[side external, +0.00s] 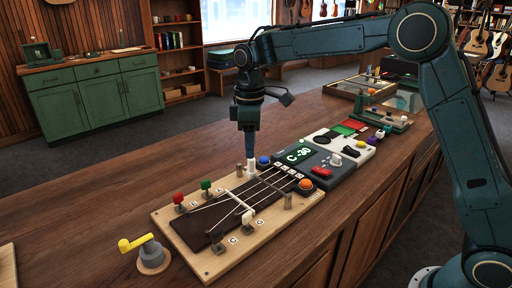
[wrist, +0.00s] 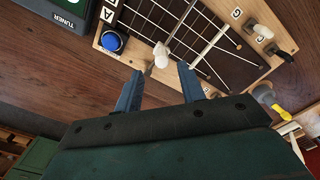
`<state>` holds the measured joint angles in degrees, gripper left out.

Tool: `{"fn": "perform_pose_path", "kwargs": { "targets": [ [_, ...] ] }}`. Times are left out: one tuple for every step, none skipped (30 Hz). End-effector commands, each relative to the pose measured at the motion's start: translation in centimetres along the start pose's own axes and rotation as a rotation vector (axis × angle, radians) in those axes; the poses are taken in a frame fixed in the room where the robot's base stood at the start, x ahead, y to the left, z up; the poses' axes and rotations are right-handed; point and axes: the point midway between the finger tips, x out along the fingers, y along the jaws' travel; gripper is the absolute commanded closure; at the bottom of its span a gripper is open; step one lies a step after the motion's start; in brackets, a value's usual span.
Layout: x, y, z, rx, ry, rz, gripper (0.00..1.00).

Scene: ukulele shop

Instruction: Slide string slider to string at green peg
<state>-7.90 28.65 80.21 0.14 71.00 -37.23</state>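The green peg (side external: 206,185) stands on the far side of the wooden string board (side external: 290,222), beside the red peg (side external: 178,198). Pale strings (side external: 268,189) run lengthwise over the dark fretboard. A small white knob (side external: 251,168), which looks like a slider grip, stands at the far right end of the board. My gripper (side external: 250,158) points down just above it. In the wrist view my gripper (wrist: 158,78) is open, its two blue fingers apart, with the white knob (wrist: 161,56) ahead between the tips. I cannot tell whether they touch it. The slider's base is unclear.
A blue button (side external: 263,161) is close beside the knob, and an orange button (side external: 305,184) sits at the right end. A white peg (side external: 247,217) stands near the front. A tuner (side external: 298,153) adjoins the board's right end. A yellow crank (side external: 135,243) stands left.

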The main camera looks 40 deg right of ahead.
Motion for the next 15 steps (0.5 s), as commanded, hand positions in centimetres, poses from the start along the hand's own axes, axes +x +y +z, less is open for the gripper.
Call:
{"fn": "perform_pose_path", "kwargs": {
  "targets": [
    [-1.0, 0.0, -0.1, 0.000, 0.004, 0.003, 0.61],
    [-1.6, 0.0, -0.1, 0.000, 0.004, 0.003, 0.61],
    [-2.3, 0.1, -0.1, 0.000, 0.005, 0.004, 0.61],
    [-2.8, 0.0, -0.1, 0.000, 0.004, 0.003, 0.61],
    [-3.3, 0.0, -0.1, 0.000, 0.005, 0.004, 0.61],
    [-4.0, 0.0, -0.1, 0.000, 0.005, 0.004, 0.61],
    [-4.5, 0.1, -0.1, 0.000, 0.004, 0.003, 0.61],
    [-5.0, 0.1, -0.1, 0.000, 0.004, 0.003, 0.61],
    [-5.5, 0.1, -0.1, 0.000, 0.004, 0.003, 0.61],
    [-6.0, 0.1, -0.1, 0.000, 0.004, 0.003, 0.61],
    [-6.4, 0.0, -0.1, 0.000, 0.004, 0.003, 0.61],
    [-6.9, 0.1, -0.1, 0.000, 0.004, 0.003, 0.61],
    [-7.2, 0.1, -0.1, 0.000, 0.004, 0.003, 0.61],
    [-7.5, 0.1, -0.1, 0.000, 0.003, 0.002, 0.61],
    [-7.8, 0.1, -0.1, 0.001, 0.003, 0.003, 0.61]
  ]
}}
